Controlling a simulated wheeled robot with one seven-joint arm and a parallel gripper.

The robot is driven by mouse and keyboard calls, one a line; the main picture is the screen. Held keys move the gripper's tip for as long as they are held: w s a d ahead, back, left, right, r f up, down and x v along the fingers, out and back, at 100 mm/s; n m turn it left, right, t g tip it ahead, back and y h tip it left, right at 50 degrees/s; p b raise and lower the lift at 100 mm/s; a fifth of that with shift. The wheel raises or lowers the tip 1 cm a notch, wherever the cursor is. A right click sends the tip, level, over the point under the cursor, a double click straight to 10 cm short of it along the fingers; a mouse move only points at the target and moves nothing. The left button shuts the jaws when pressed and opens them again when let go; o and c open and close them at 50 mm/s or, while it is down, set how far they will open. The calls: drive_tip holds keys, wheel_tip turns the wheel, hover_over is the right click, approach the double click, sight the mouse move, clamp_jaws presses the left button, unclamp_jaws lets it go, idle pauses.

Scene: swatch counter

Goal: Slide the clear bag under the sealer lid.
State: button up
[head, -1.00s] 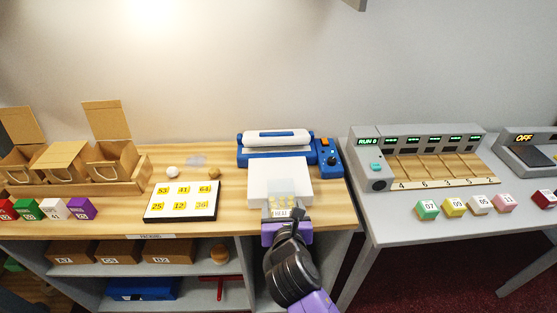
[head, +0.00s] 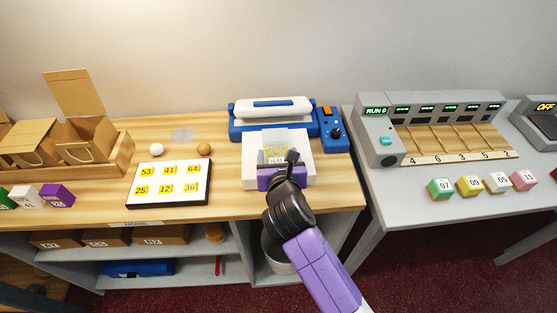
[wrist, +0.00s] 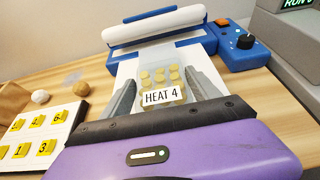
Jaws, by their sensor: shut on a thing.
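The clear bag (head: 273,141) holds several yellowish discs and carries a white "HEAT 4" label (wrist: 163,97). My gripper (head: 277,160) is shut on its near end, one finger on each side in the wrist view. The bag (wrist: 176,54) lies over the white platform (head: 304,166), its far end pointing at the sealer (head: 236,126). The white sealer lid (head: 272,109) spans the back of the blue base, and it also shows in the wrist view (wrist: 155,24). The far edge of the bag reaches near the base's front; whether it is under the lid I cannot tell.
A blue control box (head: 334,133) with an orange switch and a knob stands right of the sealer. A number board (head: 134,198) and two small balls lie to the left. A grey table (head: 400,205) with a run machine stands at the right.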

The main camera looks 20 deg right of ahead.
sight(276, 142)
drive_tip(key=shift+w+d+f+b, duration=0.1)
drive_tip(key=shift+w+f+b, duration=0.25)
drive_tip(key=shift+f+b, duration=0.2)
drive_tip(key=shift+w+d+r, duration=0.1)
drive_tip(key=shift+w+r, duration=0.15)
drive_tip(key=shift+w, duration=0.05)
drive_tip(key=shift+w+d+f+p, duration=0.15)
drive_tip(key=shift+w+d, duration=0.2)
drive_tip(key=shift+w, duration=0.75)
drive_tip(key=shift+w+d+p, duration=0.2)
drive_tip(key=shift+w+d, duration=0.15)
drive_tip(key=shift+w, duration=0.7)
drive_tip(key=shift+w+d+f+p, duration=0.15)
drive_tip(key=shift+w+d, duration=0.2)
drive_tip(key=shift+w, duration=0.75)
drive_tip(key=shift+f, duration=0.1)
drive_tip(key=o, duration=1.5)
drive_tip(key=shift+c, duration=0.2)
drive_tip(key=shift+s, duration=0.1)
